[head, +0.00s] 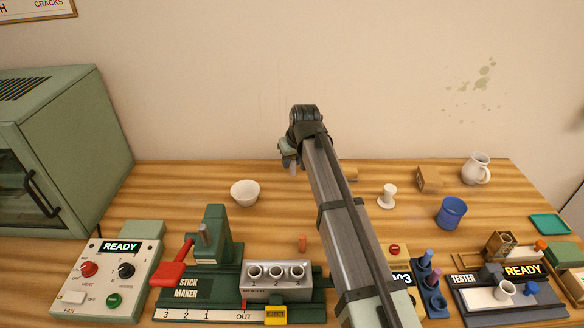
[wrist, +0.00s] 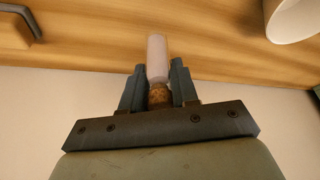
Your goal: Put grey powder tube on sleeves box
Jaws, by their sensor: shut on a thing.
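My gripper (head: 288,155) is raised above the back of the table, left of my arm. In the wrist view, my gripper (wrist: 156,85) is shut on a pale grey tube (wrist: 157,55) with a cork at the end nearer the palm. The tube's end also shows small below my gripper in the head view (head: 293,169). No label reading sleeves is legible. A small brown box (head: 428,179) stands at the back right, and another brown box (head: 352,174) is partly hidden behind my arm. I cannot tell which is the sleeves box.
A white bowl (head: 245,193) stands at the left middle. A white stand (head: 387,196), blue cup (head: 451,212) and white jug (head: 476,169) are at the right. The stick maker (head: 215,270) and tester (head: 510,290) line the front. Bare wood lies around the bowl.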

